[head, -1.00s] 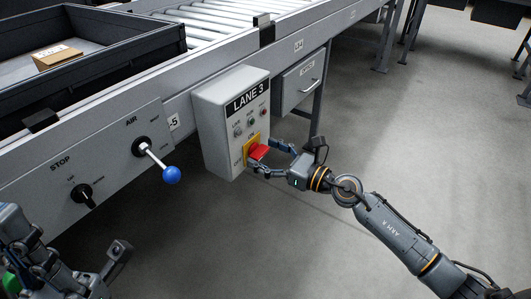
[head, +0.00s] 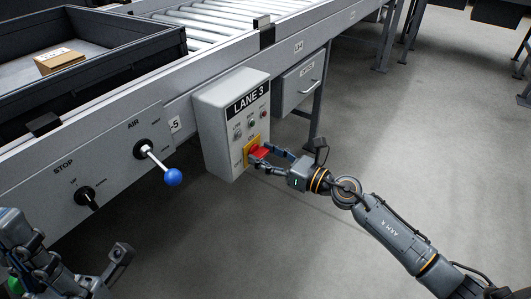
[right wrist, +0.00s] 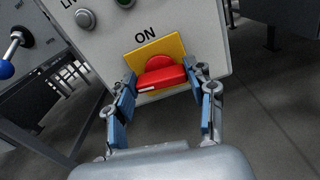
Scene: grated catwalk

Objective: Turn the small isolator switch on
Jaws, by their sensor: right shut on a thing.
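The small isolator switch is a red handle (right wrist: 162,77) on a yellow plate (right wrist: 178,47), low on the grey LANE 3 box (head: 217,140). In the right wrist view the handle lies crosswise below the word ON, with a white mark at its left end. My right gripper (head: 262,157) is shut on the red handle, one finger on each side; it also shows in the right wrist view (right wrist: 163,92). In the head view the fingers partly hide the handle.
Left of the box, the conveyor's side panel carries a blue-knobbed AIR lever (head: 172,177) and a black STOP knob (head: 86,197). A dark tray (head: 120,62) holds a cardboard box (head: 60,60).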

